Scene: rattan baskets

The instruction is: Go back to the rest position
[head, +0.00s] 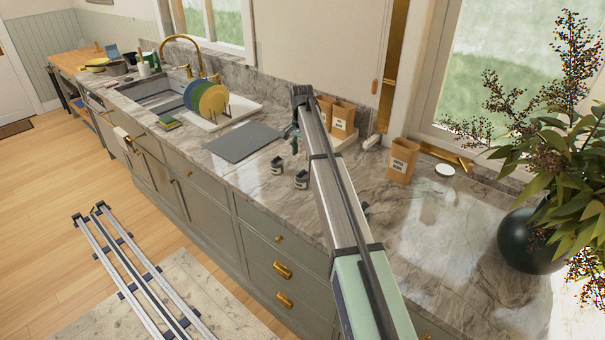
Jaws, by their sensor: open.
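My arm rises from the bottom of the head view, over the marble counter (440,225). My gripper (291,132) is the small dark part beside the far end of the arm, partly hidden by the arm link. It is open, and I see nothing held in it. Its fingertips are too small to make out clearly. No rattan basket is clearly visible.
A grey mat (242,142) lies left of my arm. Beyond it are coloured plates (212,101) in a rack and the sink (157,88). Brown paper containers (402,160) stand near the wall. A dark vase (531,241) with a leafy plant fills the right side.

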